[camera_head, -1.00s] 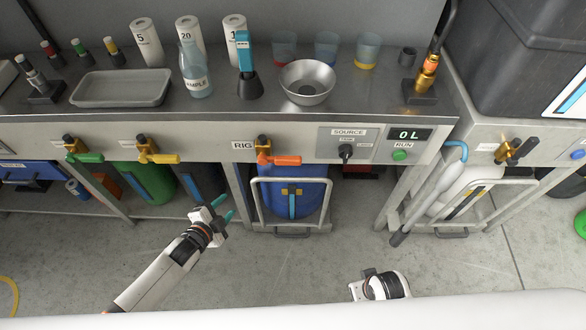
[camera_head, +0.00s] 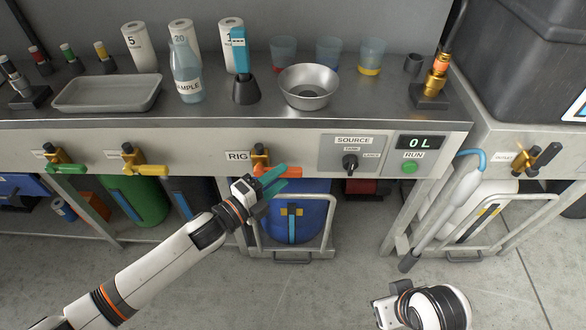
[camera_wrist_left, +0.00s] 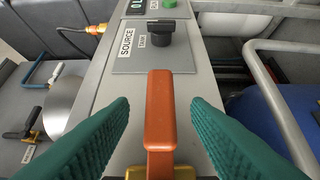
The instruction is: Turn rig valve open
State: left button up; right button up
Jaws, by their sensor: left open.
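The rig valve is a brass body (camera_head: 260,154) with an orange handle (camera_head: 283,171), on the bench's front panel beside the RIG label (camera_head: 237,156). The handle lies sideways, pointing right in the head view. My left gripper (camera_head: 275,180) is at the handle with its teal fingers open. In the left wrist view the orange handle (camera_wrist_left: 160,115) stands between the two fingers, with a gap on each side. The brass part shows at the bottom edge there. My right gripper's fingers are not visible; only part of that arm shows at lower right.
A SOURCE knob (camera_head: 350,162) and green RUN button (camera_head: 409,168) sit right of the valve, under a display reading 0 L (camera_head: 414,143). Green (camera_head: 68,168) and yellow (camera_head: 148,170) valve handles are to the left. A blue barrel (camera_head: 300,222) in a metal frame stands below.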

aim_at(293, 168)
pick_arm(q)
jog(key=x, duration=0.5)
jog(key=shift+w+d+b, duration=0.1)
jog(key=shift+b, duration=0.25)
grip_shut()
